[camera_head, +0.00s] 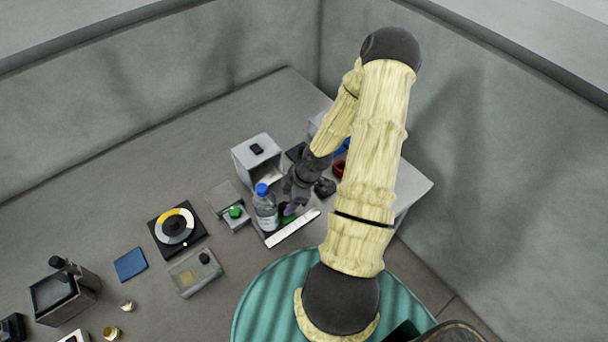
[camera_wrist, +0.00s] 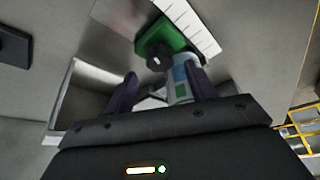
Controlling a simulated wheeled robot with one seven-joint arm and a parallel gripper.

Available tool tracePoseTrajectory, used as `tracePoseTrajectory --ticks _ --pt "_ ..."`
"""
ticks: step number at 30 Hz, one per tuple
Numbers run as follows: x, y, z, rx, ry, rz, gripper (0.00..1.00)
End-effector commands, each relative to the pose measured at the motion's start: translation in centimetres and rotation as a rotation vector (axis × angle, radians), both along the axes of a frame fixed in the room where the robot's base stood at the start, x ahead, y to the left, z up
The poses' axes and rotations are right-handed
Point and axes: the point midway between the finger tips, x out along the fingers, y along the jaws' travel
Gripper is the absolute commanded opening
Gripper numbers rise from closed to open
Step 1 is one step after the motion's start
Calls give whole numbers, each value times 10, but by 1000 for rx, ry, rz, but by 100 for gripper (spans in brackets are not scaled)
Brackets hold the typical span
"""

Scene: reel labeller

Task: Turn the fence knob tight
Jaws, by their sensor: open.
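The fence is a green block (camera_wrist: 160,38) beside a white marked scale strip (camera_wrist: 193,22) in the wrist view. A dark knob (camera_wrist: 157,62) is on the block. My gripper (camera_wrist: 162,82) is open, its two dark purple fingers on either side of the knob in the picture. I cannot tell whether they touch it. In the head view my gripper (camera_head: 290,208) is low over the table by the scale strip (camera_head: 292,229) and largely covers the green fence (camera_head: 287,218). The knob is hidden there.
A clear bottle with a blue cap (camera_head: 264,206) stands close left of my gripper. A grey box (camera_head: 257,159) stands behind it. A green button unit (camera_head: 236,214) and a round yellow-white dial (camera_head: 175,226) are farther left. Walls enclose the back and right.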

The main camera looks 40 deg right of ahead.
Motion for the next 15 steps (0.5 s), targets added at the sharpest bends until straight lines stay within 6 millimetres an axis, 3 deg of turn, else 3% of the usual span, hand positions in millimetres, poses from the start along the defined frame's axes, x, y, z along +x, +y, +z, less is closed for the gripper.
tracePoseTrajectory --ticks 15 --pt "-14 -25 69 0 -2 -3 55"
